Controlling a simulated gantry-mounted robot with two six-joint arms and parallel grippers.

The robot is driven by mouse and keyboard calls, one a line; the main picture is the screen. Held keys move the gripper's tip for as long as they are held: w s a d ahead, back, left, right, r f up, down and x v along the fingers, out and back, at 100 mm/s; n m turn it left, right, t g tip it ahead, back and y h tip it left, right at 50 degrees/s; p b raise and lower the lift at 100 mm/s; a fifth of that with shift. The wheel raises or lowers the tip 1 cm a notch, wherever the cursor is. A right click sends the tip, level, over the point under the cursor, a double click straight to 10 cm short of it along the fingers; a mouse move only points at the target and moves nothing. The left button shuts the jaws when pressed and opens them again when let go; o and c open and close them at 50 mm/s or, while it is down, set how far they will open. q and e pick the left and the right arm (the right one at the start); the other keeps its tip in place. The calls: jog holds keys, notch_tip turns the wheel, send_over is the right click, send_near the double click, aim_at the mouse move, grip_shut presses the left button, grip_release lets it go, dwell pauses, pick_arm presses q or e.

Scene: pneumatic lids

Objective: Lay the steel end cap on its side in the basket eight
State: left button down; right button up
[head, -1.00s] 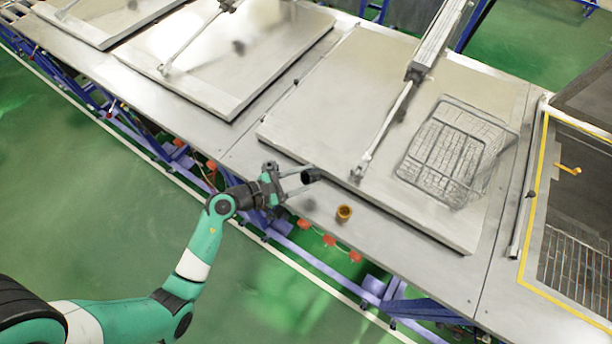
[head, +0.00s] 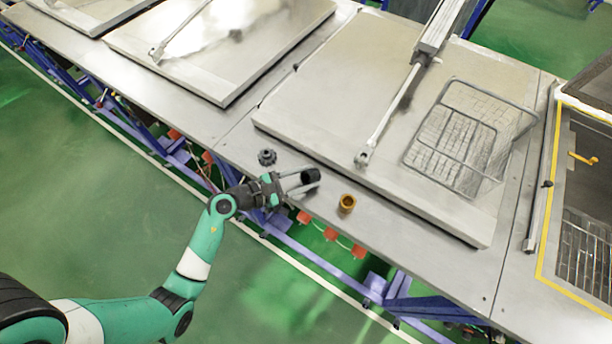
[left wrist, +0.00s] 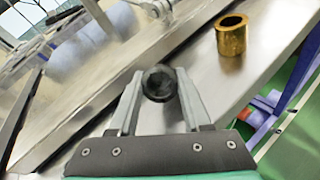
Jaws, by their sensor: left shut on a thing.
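A dark, short round piece, which I take for the steel end cap (head: 310,175), is between the fingers of my left gripper (head: 308,180). The gripper is shut on it, above the front strip of the steel table. In the left wrist view the dark cap (left wrist: 159,84) shows its round end between the two fingertips. A wire basket (head: 465,137) rests on the large pale lid to the right, apart from the gripper. I see no number on it. My right gripper is not in view.
A brass bushing (head: 347,203) stands on the table's front strip, right of the gripper. A dark toothed gear (head: 267,157) is left of it. A cylinder rod (head: 388,121) slants over the lid. An open bay with wire mesh (head: 583,250) is at far right.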

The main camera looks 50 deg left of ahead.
pick_arm(q)
jog(key=shift+c, duration=1.4)
grip_release()
jog(key=shift+s, duration=0.1)
jog(key=p+v, duration=0.1)
jog(key=v, duration=1)
jog(key=shift+s+r, duration=0.15)
jog(key=shift+s, duration=0.1)
